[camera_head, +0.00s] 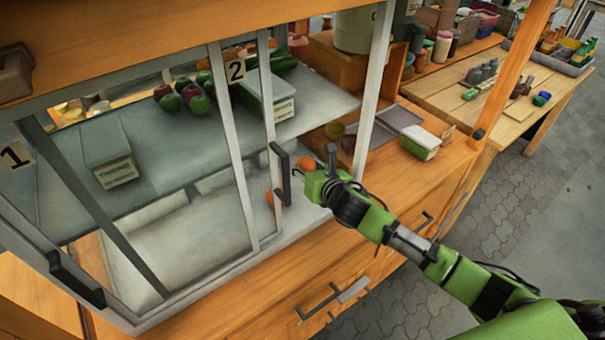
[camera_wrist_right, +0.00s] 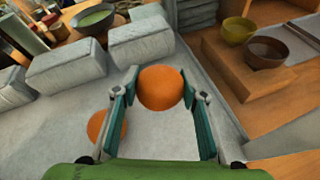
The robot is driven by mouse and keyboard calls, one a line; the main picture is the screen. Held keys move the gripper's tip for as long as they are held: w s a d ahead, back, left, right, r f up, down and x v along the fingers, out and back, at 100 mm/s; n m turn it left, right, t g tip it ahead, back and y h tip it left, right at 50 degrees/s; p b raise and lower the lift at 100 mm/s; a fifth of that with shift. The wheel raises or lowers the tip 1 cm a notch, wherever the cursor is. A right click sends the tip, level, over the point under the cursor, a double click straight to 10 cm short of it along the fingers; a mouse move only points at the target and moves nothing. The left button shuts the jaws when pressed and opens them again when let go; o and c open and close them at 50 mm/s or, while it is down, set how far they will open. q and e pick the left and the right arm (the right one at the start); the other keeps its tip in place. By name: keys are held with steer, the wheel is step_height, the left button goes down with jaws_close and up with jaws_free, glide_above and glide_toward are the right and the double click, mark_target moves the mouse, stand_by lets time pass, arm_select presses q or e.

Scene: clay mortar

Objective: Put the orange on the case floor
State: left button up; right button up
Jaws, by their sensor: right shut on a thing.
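My right gripper (camera_head: 303,175) reaches into the open right side of the glass-fronted case. In the right wrist view its teal fingers (camera_wrist_right: 160,92) are shut on an orange (camera_wrist_right: 162,82), which sits between the tips. The head view shows part of this orange (camera_head: 306,162) beyond the gripper. A second orange (camera_wrist_right: 105,126) lies on the pale case floor (camera_wrist_right: 65,125), left of the fingers and partly hidden by one. It shows next to the dark door handle in the head view (camera_head: 269,198). The held orange's height above the floor is hard to tell. My left gripper is not in view.
Sliding glass doors with dark handles (camera_head: 281,174) stand just left of my right gripper. Pale blocks (camera_wrist_right: 143,46) line the floor's back. A wooden step (camera_wrist_right: 240,75) holds two bowls (camera_wrist_right: 266,52). A shelf with green and red produce (camera_head: 198,100) is above.

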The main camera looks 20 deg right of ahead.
steer(key=shift+w+a+f, duration=0.1)
steer(key=shift+w+f, duration=0.7)
steer(key=shift+f, duration=0.1)
steer(key=shift+w+a+f, duration=0.1)
steer(key=shift+f, duration=1.55)
steer(key=shift+f, duration=0.1)
steer(key=o, duration=1.2)
steer(key=shift+c, duration=0.2)
steer(key=v, duration=1.2)
